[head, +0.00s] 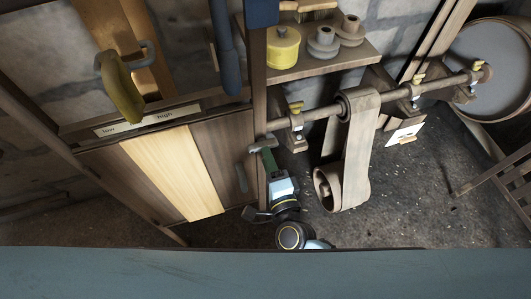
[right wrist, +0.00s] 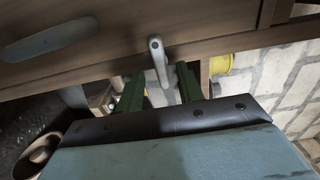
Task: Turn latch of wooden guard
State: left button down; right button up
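The wooden guard (head: 220,145) is a dark brown board panel with a lighter strip, left of centre in the head view. It fills the top of the right wrist view (right wrist: 120,30). Its latch (head: 264,142) is a small grey metal lever at the guard's right edge, and in the right wrist view the latch (right wrist: 158,60) points down between my green fingers. My right gripper (right wrist: 160,88) is open, one finger on each side of the latch's lower end; I cannot tell whether either touches it. My left gripper is not in view.
A grey pull handle (head: 241,178) is on the guard. A yellow lever (head: 122,88) stands above a low-high plate (head: 148,120). To the right are a shaft (head: 322,114), a belt (head: 358,145) and a shelf (head: 310,67) with spools. Floor (head: 420,200) right of the belt is mostly clear.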

jog(key=v, duration=1.1)
jog(key=s+d+f+n+g+h, duration=0.1)
jog(key=s+d+f+n+g, duration=0.2)
jog(key=f, duration=0.5)
jog(key=s+d+f+n+g, duration=0.1)
jog(key=d+f+n+g, duration=0.3)
jog(key=f, duration=0.5)
jog(key=s+d+f+n+g+h, duration=0.1)
jog(key=s+d+f+n, duration=0.2)
jog(key=f, duration=0.5)
jog(key=s+d+f+n+g+h, duration=0.2)
jog(key=s+d+f, duration=0.4)
jog(key=s, duration=0.3)
jog(key=s+d+f+n+g+h, duration=0.1)
jog(key=s+d+f+n+g, duration=0.4)
jog(key=s, duration=0.4)
jog(key=shift+s+d+f+g+h, duration=0.15)
jog(key=shift+d+f+g+h, duration=0.35)
jog(key=shift+d, duration=0.45)
